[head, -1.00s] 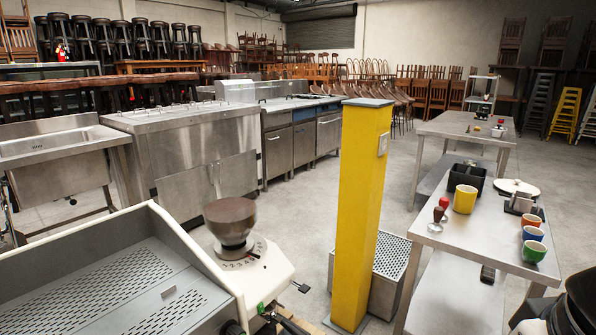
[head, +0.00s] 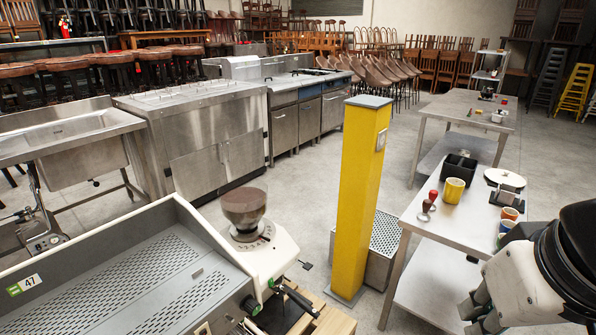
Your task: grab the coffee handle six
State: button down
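A black handle (head: 298,298), which looks like a coffee handle, sticks out beside the grinder (head: 245,215) at the bottom centre of the head view. It lies close to a wooden block (head: 333,321). I cannot read a number on it, and its other end is partly hidden. My white and black arm reaches in at the lower right. The end of my gripper (head: 478,312) shows only as small grey parts at the bottom edge, apart from the handle and in front of the right table. Whether it is open cannot be made out.
A yellow post (head: 362,190) stands between the grinder and the right steel table (head: 420,222). That table bears a yellow cup (head: 453,190), a black bin (head: 460,168) and tampers (head: 428,206).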

aim_at(303, 304)
jog(key=i+l+u, duration=0.7)
jog(key=l, duration=0.15)
jog(key=i+l+u, duration=0.2)
jog(key=l, duration=0.15)
jog(key=l+u, duration=0.25)
jog(key=l, duration=0.15)
jog(key=i, duration=0.05)
